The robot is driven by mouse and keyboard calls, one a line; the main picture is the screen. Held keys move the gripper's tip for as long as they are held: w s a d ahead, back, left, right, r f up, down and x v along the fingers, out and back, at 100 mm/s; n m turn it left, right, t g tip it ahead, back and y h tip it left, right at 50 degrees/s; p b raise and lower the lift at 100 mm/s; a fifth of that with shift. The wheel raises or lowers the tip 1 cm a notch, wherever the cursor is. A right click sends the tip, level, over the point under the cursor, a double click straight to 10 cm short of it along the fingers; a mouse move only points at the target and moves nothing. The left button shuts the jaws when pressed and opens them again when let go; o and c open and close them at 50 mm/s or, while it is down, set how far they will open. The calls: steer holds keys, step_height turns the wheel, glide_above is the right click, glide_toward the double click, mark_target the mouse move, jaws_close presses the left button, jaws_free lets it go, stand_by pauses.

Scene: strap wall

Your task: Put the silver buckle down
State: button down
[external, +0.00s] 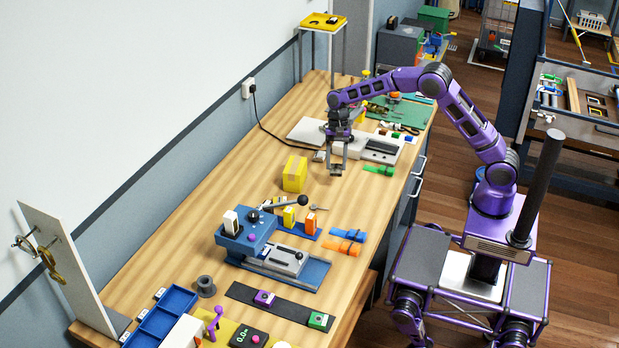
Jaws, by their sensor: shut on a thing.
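My gripper (337,169) points down above the workbench (262,137), in front of a flat white and grey device (379,150) and behind a yellow box (295,174). Its jaws are shut on a small silvery thing, which I take to be the silver buckle. The fingers mostly hide it, and its outline is too small to make out. I cannot tell whether it touches the bench top. A small silvery piece (319,156) also lies just left of the gripper by the device.
A blue lever press (250,232) and orange and blue straps (345,242) stand nearer the camera. A green strap (379,170) lies right of the gripper. An upright board (65,265) with metal hardware stands at far left. Bare bench lies left of the yellow box.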

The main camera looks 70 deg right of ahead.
steer(key=w+f+m, duration=0.1)
steer(key=f, duration=0.1)
steer(key=w+f+m, duration=0.1)
steer(key=f, duration=0.2)
steer(key=w+a+f+m+t, duration=0.1)
steer(key=f, duration=0.1)
steer(key=shift+w+f+m+b, duration=0.2)
steer(key=shift+f+m+b, duration=0.05)
steer(key=shift+m+b, duration=0.15)
steer(key=shift+f, duration=0.2)
steer(key=shift+c, duration=1.2)
jaws_free()
steer(key=shift+r, duration=0.15)
steer(key=v, duration=1.1)
steer(key=shift+p, duration=0.4)
steer(key=shift+o, duration=1.2)
steer(key=shift+s+d+r, duration=0.1)
steer(key=shift+d+r, duration=0.15)
steer(key=shift+r, duration=0.25)
